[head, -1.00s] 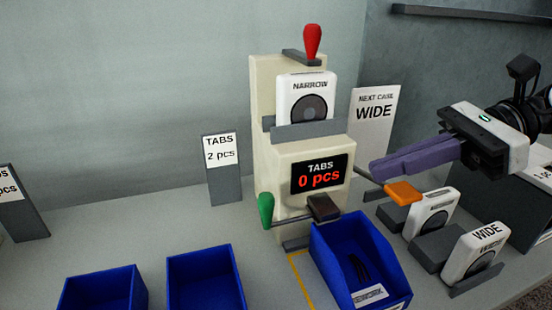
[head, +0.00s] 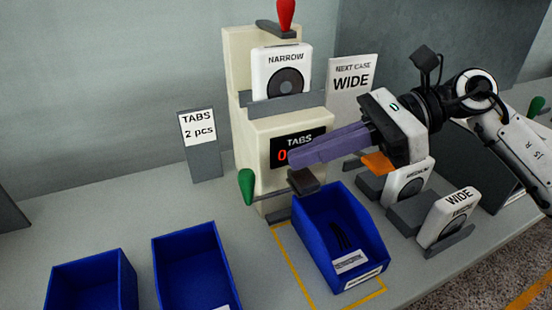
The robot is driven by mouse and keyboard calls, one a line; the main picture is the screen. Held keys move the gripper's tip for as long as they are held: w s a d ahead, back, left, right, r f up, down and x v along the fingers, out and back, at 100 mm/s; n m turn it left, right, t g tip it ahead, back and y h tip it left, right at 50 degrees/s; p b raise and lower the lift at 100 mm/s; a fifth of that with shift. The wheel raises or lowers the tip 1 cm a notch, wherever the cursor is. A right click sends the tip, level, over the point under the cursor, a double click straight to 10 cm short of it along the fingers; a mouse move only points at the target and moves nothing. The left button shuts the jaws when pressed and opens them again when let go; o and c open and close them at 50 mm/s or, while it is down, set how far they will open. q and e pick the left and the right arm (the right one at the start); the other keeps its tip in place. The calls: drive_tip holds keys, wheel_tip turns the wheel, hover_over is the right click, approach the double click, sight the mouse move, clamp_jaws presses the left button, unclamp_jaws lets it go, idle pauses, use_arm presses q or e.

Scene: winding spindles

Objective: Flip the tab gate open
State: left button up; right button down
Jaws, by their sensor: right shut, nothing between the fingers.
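A cream dispenser (head: 236,75) stands at the back with a white NARROW case (head: 283,62) in its upper holder. Its TABS display (head: 281,145) is partly covered by my right gripper (head: 294,158). A dark block (head: 303,181) sits low on the dispenser's front, above a blue bin (head: 318,235). A green handle (head: 246,187) is at its left, an orange handle (head: 378,163) at its right, and a red knob (head: 286,14) on top. My right gripper's purple fingers are shut and empty, pointing left just above the dark block; contact cannot be told. Which part is the tab gate is not labelled.
Two more blue bins (head: 156,268) stand at the front left. A TABS 2 pcs sign (head: 199,130) and a NEXT CASE WIDE sign (head: 352,80) flank the dispenser. White cases, one marked WIDE (head: 450,215), sit at the right under my right arm.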

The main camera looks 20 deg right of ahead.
drive_tip(key=x, duration=0.4)
drive_tip(key=shift+a, duration=0.15)
drive_tip(key=shift+w+a+f+p, duration=0.2)
drive_tip(key=shift+a+f+p, duration=0.1)
drive_tip(key=shift+a, duration=0.15)
drive_tip(key=a, duration=0.5)
drive_tip(key=shift+s, duration=0.15)
drive_tip(key=b, duration=0.3)
approach(254, 176)
wheel_tip(254, 176, up, 3)
drive_tip(key=s+d, duration=0.2)
drive_tip(key=shift+p, duration=0.3)
